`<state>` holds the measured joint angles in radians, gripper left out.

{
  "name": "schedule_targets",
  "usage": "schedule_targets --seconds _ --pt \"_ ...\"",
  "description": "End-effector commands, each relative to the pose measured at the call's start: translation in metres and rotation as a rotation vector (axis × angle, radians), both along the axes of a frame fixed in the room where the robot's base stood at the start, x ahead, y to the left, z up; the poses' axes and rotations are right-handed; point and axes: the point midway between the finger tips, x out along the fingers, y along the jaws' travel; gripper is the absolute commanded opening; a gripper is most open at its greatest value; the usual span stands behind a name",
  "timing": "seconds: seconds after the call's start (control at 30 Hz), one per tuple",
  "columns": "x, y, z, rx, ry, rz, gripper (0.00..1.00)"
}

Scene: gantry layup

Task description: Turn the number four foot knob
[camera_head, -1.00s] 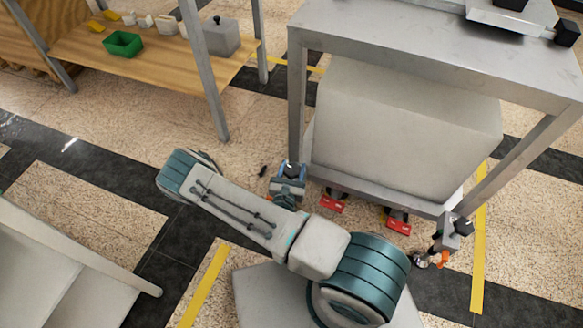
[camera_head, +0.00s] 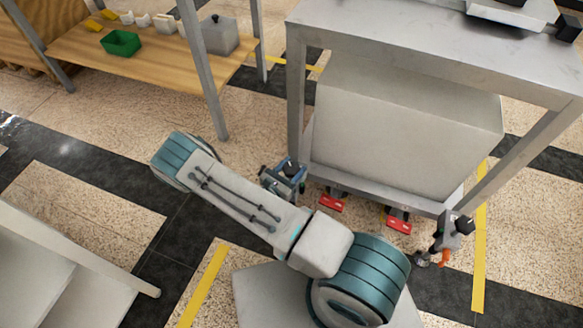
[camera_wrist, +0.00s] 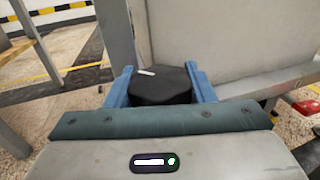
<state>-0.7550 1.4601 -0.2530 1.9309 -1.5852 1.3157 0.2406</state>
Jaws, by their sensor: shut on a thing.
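A black, faceted foot knob (camera_wrist: 162,86) with a white mark on top stands at the bottom of a grey frame leg in the wrist view. My gripper (camera_wrist: 162,92) has its blue fingers on both sides of the knob, shut on it. In the head view my gripper (camera_head: 286,176) is at the foot of the frame's left leg. The knob there is mostly hidden by the fingers. Another black foot knob (camera_head: 463,224) shows at the right leg of the grey metal frame (camera_head: 430,50). I cannot read any number on the knobs.
A large grey block (camera_head: 400,130) fills the frame's lower bay. Red pedals (camera_head: 332,204) show under its front edge. A wooden shelf (camera_head: 140,75) with a green bin (camera_head: 122,43) stands at the upper left. Speckled floor (camera_head: 90,205) lies open to the left.

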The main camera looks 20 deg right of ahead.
Motion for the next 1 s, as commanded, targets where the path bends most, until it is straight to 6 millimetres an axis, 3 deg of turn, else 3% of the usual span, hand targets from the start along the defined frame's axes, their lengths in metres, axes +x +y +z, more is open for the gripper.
schedule_targets --seconds 0.17,0.2,0.27,0.3,0.67,1.0 --pt "0.002 0.005 -0.001 0.006 0.0 0.012 0.26" --pt "0.002 0.005 -0.001 0.006 0.0 0.012 0.52" --pt "0.002 0.005 -0.001 0.006 -0.001 0.012 0.68" --pt "0.002 0.005 -0.001 0.006 -0.001 0.01 0.71" --pt "-0.003 0.004 0.0 0.003 0.0 0.001 0.71" --pt "-0.045 0.058 0.002 0.004 0.0 0.005 0.71"
